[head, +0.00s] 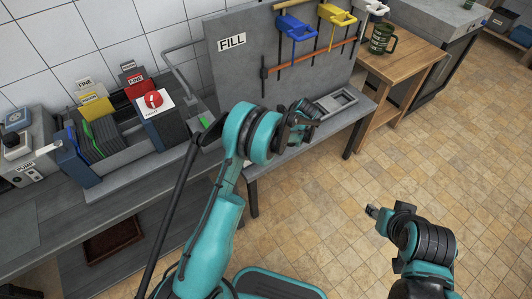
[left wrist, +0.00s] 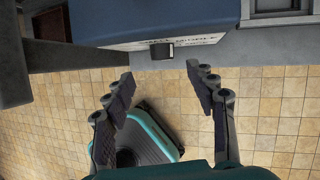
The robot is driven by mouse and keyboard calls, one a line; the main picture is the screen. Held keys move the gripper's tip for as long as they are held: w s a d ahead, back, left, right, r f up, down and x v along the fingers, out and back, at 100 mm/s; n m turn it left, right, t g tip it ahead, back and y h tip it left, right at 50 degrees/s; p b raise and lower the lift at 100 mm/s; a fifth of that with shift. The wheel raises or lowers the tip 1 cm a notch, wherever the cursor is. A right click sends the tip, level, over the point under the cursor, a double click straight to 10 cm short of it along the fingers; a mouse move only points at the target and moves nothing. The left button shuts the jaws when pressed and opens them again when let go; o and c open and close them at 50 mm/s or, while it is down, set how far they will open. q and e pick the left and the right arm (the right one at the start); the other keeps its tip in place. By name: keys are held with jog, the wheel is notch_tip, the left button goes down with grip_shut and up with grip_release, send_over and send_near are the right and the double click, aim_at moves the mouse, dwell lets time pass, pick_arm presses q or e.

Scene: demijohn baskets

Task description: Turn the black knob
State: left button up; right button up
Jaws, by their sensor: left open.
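In the left wrist view a small dark block (left wrist: 161,50), which looks like a black knob, sticks out from the front of a dark blue box (left wrist: 130,22) with a partly cut-off white label. My left gripper (left wrist: 163,85) is open and empty, with its fingers apart below the block and to either side. In the head view my left gripper (head: 303,112) is over the bench's front edge and hides most of that area. Another black knob (head: 14,140) sits on the grey pump unit (head: 28,165) at the far left. My right gripper (head: 373,211) is over the floor, away from the bench.
A grey recessed tray (head: 338,103) lies right of my left gripper. Behind stands a grey FILL panel (head: 240,75) with blue and yellow clamps (head: 297,27).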

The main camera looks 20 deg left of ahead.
pick_arm(q)
jog(key=shift+m, duration=0.5)
jog(key=b+x, duration=0.1)
jog(key=x, duration=0.2)
jog(key=b+x, duration=0.1)
jog(key=x, duration=0.2)
jog(key=d+b+x, duration=0.1)
jog(key=x, duration=0.3)
jog(key=shift+f, duration=0.2)
jog(key=shift+r, duration=0.1)
jog(key=c, duration=1.2)
